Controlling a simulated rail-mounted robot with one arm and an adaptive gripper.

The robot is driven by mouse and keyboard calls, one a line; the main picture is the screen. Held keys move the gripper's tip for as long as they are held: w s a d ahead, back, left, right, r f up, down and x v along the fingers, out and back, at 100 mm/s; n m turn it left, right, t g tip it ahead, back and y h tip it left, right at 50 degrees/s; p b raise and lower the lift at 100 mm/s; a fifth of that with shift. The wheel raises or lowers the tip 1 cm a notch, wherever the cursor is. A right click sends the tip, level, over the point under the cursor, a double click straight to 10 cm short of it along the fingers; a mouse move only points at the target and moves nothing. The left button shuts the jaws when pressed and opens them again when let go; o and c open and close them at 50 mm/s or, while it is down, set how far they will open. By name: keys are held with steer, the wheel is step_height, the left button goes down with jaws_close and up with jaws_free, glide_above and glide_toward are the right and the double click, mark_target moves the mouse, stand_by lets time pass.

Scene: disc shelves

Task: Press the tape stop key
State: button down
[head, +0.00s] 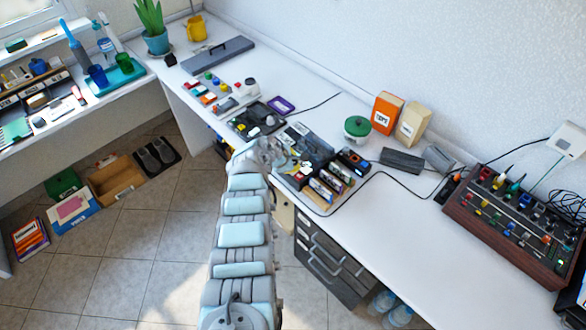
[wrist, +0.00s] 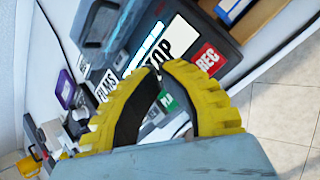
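The tape machine is a dark box on the desk. In the wrist view its body (wrist: 135,22) fills the upper middle. Its white stop key (wrist: 178,38) shows the letters "TOP"; the rest of the label is hidden behind my fingertips. My gripper (wrist: 157,67) has yellow ribbed fingers curved in, with tips together and nothing between them. The tips overlap the lower end of the stop key; I cannot tell whether they touch it. In the head view my arm's end covers the machine's near left side.
A red REC key (wrist: 208,58) lies right of the stop key, and a partly hidden green key (wrist: 168,101) shows between the fingers. A "FILMS" label (wrist: 106,86) is at left. In the head view, a green-lidded pot (head: 357,128) and orange box (head: 387,113) stand behind.

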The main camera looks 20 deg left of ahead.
steer(key=shift+r, duration=0.2)
step_height(320, 180, up, 5)
steer(key=p, duration=0.5)
stand_by(0.3)
steer(key=shift+f, duration=0.1)
stand_by(0.6)
